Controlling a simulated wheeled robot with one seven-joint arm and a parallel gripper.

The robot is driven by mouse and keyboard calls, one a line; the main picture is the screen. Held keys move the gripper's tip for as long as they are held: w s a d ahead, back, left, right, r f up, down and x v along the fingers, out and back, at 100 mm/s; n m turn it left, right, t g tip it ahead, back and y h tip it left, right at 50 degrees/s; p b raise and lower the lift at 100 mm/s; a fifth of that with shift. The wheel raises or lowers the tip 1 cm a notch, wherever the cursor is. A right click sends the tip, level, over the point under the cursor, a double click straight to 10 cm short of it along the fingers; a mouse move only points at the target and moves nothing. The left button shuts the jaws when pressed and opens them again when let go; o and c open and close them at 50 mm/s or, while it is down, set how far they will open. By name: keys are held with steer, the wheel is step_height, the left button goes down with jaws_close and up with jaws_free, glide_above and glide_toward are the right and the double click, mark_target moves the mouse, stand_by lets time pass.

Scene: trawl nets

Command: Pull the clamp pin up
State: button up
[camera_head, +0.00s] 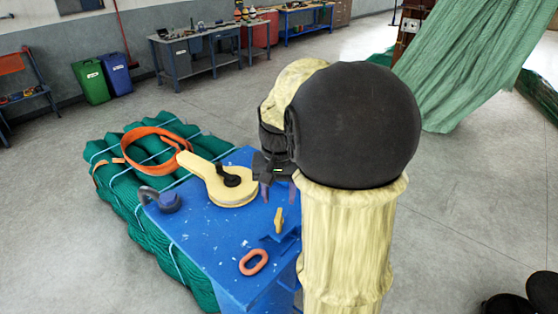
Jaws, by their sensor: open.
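A small yellow upright piece (278,220), which looks like the clamp pin, stands at the right edge of the blue table (205,250). A blue bracket, seemingly the clamp (284,238), is at its foot. My gripper (276,192) is above the yellow piece, apart from it in the picture, with its fingers pointing down. It is open, with nothing seen between the fingers. My arm hides part of the scene right of the gripper.
Bundled green net (125,205) with an orange strap (150,135) lies at left. Open floor surrounds these.

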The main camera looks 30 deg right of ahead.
step_height(320, 180, up, 11)
steer(key=b, duration=0.1)
steer(key=shift+b, duration=0.3)
stand_by(0.4)
